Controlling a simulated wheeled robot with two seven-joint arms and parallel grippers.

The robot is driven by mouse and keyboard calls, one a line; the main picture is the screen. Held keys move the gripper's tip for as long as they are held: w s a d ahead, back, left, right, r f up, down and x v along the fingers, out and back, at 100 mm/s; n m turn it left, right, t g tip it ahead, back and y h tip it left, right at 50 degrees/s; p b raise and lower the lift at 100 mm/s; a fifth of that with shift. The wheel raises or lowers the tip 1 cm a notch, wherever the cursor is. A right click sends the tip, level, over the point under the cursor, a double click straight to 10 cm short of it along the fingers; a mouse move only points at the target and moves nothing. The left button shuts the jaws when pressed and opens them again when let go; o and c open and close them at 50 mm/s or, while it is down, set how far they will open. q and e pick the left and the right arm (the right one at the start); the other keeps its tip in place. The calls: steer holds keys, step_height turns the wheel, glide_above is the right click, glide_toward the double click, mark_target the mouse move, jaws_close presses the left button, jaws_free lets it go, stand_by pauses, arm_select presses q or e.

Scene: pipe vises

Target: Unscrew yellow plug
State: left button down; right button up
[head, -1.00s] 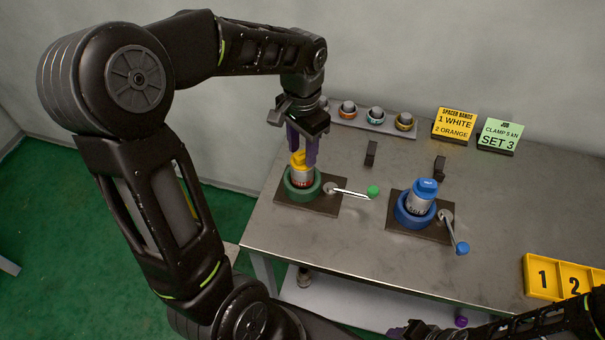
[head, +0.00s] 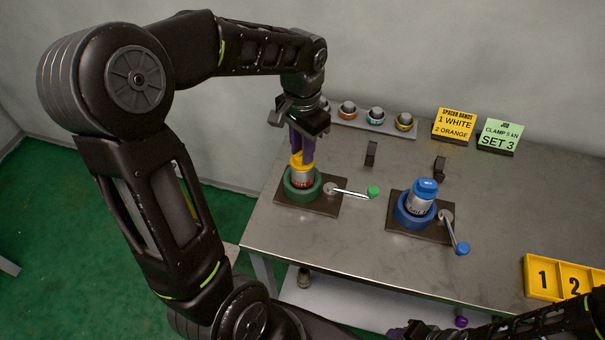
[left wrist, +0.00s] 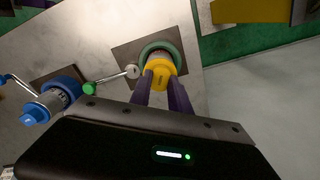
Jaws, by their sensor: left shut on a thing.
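The yellow plug (head: 302,160) sits on top of a silver pipe piece (head: 302,178) that stands upright in the green vise (head: 301,190). My left gripper (head: 303,153) comes from above with its purple fingers shut on the yellow plug. The left wrist view shows the yellow plug (left wrist: 160,72) between the fingertips, with the green vise ring behind it. The green vise's handle (head: 352,191) points right. My right gripper (head: 408,330) is only partly visible at the bottom edge, and its fingers cannot be made out clearly.
A blue vise (head: 413,210) holds a pipe piece with a blue plug (head: 425,188). Behind are a rack of banded fittings (head: 375,124), a yellow sign (head: 454,124) and a green sign (head: 499,135). A yellow numbered tray (head: 563,278) is at right. The table's middle front is clear.

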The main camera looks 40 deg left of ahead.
arm_select(q)
steer(key=n, duration=0.4)
steer(key=n+b, duration=0.1)
steer(key=n, duration=0.4)
steer(key=shift+n, duration=0.3)
steer(key=n, duration=0.4)
steer(key=shift+n, duration=0.3)
steer(key=n, duration=0.9)
steer(key=shift+n+b, duration=0.35)
steer(key=shift+n, duration=0.05)
steer(key=n, duration=0.4)
steer(key=shift+r, duration=0.1)
